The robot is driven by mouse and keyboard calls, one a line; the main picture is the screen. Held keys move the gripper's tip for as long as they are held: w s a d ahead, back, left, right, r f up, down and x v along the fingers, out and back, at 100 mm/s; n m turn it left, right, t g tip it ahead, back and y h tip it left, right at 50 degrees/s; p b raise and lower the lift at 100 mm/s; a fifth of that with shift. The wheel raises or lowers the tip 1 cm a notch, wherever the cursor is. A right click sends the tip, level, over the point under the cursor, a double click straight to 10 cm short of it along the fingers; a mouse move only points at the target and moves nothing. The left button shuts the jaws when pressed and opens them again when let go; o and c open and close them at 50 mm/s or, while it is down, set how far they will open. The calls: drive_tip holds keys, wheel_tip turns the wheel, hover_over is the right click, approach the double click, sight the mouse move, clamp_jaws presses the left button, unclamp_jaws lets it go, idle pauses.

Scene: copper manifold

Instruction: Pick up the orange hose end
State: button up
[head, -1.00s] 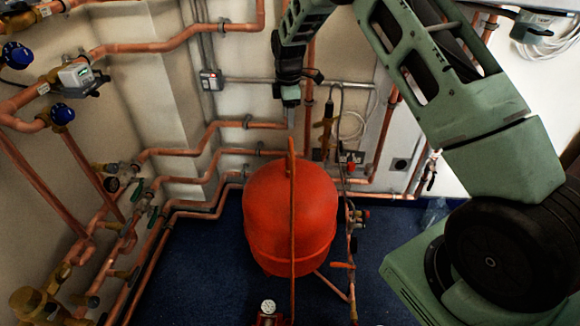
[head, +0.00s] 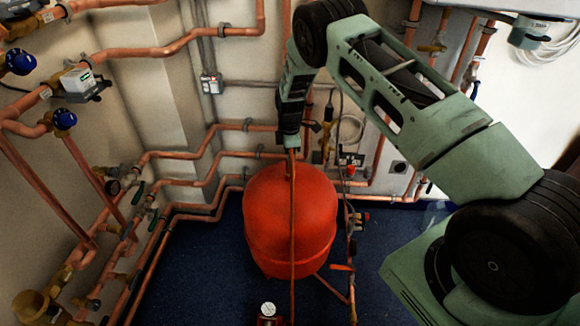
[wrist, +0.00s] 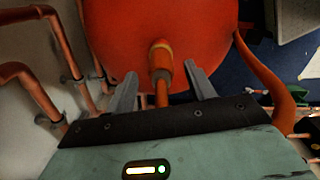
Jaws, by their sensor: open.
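The orange hose (head: 292,230) runs upright in front of the round red tank (head: 318,215) in the head view. Its upper end is at the tip of my gripper (head: 291,147), above the tank top. In the wrist view, an orange end piece with a brass-coloured collar (wrist: 160,62) lies between the two grey fingers of my gripper (wrist: 162,84). The fingers are apart, with a visible gap on each side of it. I take this piece for the hose end; its lower part is hidden behind the gripper body. A curved orange length (wrist: 262,75) passes to the right of the fingers.
Copper pipes (head: 190,155) run along the wall behind and left of the tank. Valves with blue knobs (head: 64,119) are at the left. A gauge (head: 268,309) is at the front. Blue floor (head: 205,270) is clear left of the tank.

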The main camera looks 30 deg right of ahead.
drive_tip(key=shift+f, duration=1.5)
clamp_jaws()
wheel_tip(320, 180, up, 10)
drive_tip(key=shift+r, duration=0.1)
drive_tip(key=shift+r+p, duration=1.25)
drive_tip(key=shift+r, duration=0.95)
